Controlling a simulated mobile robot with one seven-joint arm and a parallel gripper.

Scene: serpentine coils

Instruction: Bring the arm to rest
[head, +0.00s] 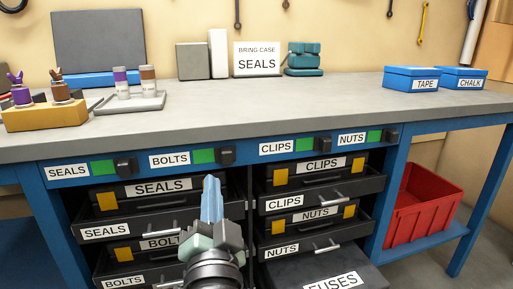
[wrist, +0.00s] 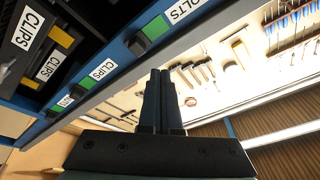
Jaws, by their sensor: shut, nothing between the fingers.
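My gripper (head: 211,185) is in front of the workbench drawers, between the left and right drawer columns, pointing up and toward the bench. Its fingers also show in the wrist view (wrist: 160,75), side by side and closed together with nothing between them. In the head view the gripper covers part of the left drawers and their labels. It appears apart from the bench front, though the exact gap cannot be told.
Drawers labelled SEALS (head: 105,232), CLIPS (head: 285,203) and NUTS (head: 283,249) stand partly out below the worktop (head: 230,100). A FUSES case (head: 345,283) is low at front. A red crate (head: 420,205) sits at right. A sign reading BRING CASE SEALS (head: 257,59) stands at back.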

